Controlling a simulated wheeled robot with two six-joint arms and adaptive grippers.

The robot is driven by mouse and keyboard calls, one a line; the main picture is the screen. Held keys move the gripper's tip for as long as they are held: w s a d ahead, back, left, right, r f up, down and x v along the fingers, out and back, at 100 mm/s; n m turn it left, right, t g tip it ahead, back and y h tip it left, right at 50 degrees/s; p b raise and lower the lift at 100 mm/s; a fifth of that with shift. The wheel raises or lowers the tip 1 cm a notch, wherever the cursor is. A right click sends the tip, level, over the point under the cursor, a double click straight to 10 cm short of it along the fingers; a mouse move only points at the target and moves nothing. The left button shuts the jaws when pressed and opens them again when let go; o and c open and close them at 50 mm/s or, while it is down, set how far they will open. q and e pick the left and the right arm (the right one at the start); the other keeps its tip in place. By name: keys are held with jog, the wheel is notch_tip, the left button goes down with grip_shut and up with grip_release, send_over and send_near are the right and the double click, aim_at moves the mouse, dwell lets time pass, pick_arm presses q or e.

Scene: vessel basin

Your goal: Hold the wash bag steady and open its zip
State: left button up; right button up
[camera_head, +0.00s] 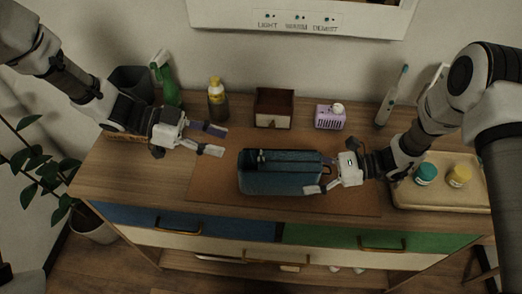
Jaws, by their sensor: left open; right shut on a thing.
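The wash bag (280,180) is dark teal and lies on a brown mat near the middle of the counter. A dark zip line runs along its top, with a small dark piece, perhaps the zip pull, near its left end. My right gripper (318,177) is shut on the bag's right end, and its far finger is partly hidden. My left gripper (220,141) is open and empty, above the counter, up and left of the bag and apart from it.
Behind the bag stand a green spray bottle (166,80), a yellow-capped bottle (217,100), a small brown box (273,108), a purple basket (330,117) and an electric toothbrush (391,97). A tray (440,202) with two jars is at right. The mat (215,185) has bare room left of the bag.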

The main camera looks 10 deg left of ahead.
aim_at(261, 151)
pick_arm(q)
jog(key=x, duration=1.1)
jog(key=shift+w, duration=0.15)
jog(key=shift+c, duration=0.4)
grip_shut()
